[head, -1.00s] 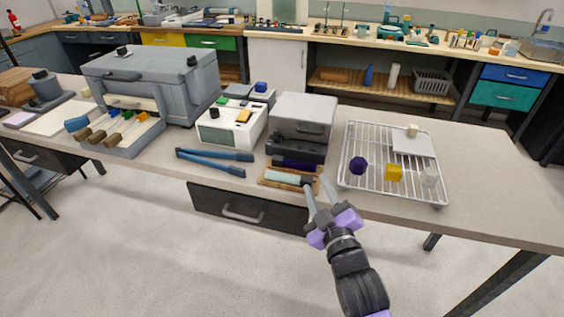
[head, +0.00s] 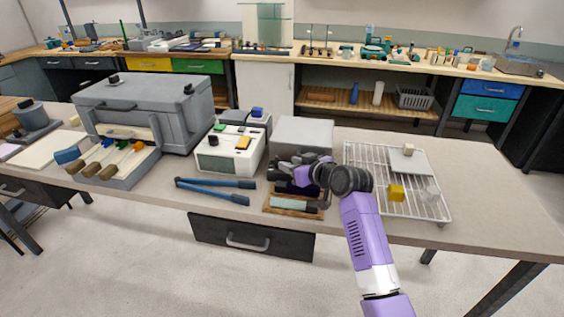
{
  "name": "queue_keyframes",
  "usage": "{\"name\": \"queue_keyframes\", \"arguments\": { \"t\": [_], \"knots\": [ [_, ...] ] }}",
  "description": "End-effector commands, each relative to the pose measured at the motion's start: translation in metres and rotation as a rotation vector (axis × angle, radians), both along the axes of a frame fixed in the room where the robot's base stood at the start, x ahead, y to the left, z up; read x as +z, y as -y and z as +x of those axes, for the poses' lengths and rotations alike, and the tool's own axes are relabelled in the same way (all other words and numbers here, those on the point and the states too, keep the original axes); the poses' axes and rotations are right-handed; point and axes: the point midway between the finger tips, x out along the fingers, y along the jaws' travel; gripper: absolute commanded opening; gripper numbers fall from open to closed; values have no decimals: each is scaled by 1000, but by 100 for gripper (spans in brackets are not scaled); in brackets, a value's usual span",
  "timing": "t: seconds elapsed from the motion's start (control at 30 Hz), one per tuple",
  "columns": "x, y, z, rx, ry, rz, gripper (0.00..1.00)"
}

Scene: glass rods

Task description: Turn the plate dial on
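My gripper (head: 284,172) is at the front of the grey box (head: 303,130), over its dark lower front. The fingers are small and dark against it, so I cannot tell whether they are open, or whether they touch it. My wrist and the gripper cover most of the box's front, and no dial can be made out there. A white box (head: 222,160) to the left has a dark knob and small coloured parts on it. I cannot tell which of these is the plate dial.
A wooden tray (head: 271,208) with a pale rod lies just below my gripper. Blue-handled tongs (head: 215,190) lie to the left. A large grey case (head: 140,98) is at the back left.

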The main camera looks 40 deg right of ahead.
Motion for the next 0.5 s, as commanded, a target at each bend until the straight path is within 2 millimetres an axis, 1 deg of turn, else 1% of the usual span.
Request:
{"name": "queue_keyframes", "arguments": {
  "t": [0.03,0.2,0.33,0.5],
  "knots": [
    [-2,1,8,1,0,-1,33],
    [-11,3,27,0,0,-1,33],
    [-14,5,36,1,1,-2,33],
    [-16,5,40,-1,2,-2,33]
  ]
}}
